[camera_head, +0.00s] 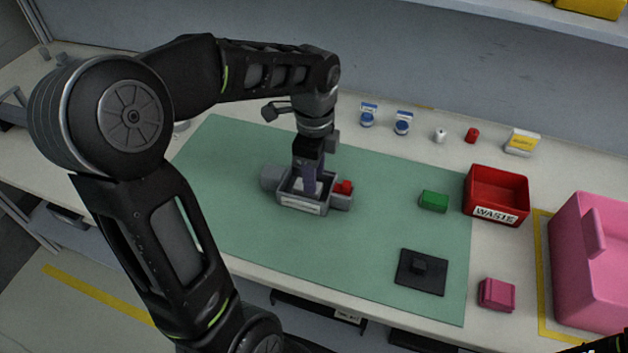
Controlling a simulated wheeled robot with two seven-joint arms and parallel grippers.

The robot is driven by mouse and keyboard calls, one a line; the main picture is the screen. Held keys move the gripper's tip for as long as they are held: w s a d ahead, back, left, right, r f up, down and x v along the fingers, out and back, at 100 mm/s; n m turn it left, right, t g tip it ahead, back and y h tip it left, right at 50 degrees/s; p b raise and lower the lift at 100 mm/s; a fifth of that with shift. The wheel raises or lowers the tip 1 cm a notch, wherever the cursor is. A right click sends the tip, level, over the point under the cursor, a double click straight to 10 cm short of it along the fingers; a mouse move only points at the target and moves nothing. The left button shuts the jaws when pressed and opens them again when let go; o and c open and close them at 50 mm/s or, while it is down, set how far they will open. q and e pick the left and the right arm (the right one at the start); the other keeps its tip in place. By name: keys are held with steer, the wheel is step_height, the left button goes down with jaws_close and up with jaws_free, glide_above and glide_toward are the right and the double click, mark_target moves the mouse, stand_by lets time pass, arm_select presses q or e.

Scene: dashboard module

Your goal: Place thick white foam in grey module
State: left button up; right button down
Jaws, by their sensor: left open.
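The grey module (302,207) sits on the green mat (400,200), with a red part (343,187) at its right side. My left gripper (304,183) points down into the module's open top, and its jaws are open. A white patch that looks like the thick white foam (311,186) shows inside the module by the fingers. The gripper partly hides it, so I cannot tell whether they touch. Only a small dark part of my right arm shows at the bottom right corner; its gripper is not visible.
A red waste bin (497,194) and a large pink bin (592,262) stand at the right. Several small items line the back.

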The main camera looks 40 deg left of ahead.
arm_select(q)
step_height(320, 180, up, 9)
steer(key=shift+f, duration=0.2)
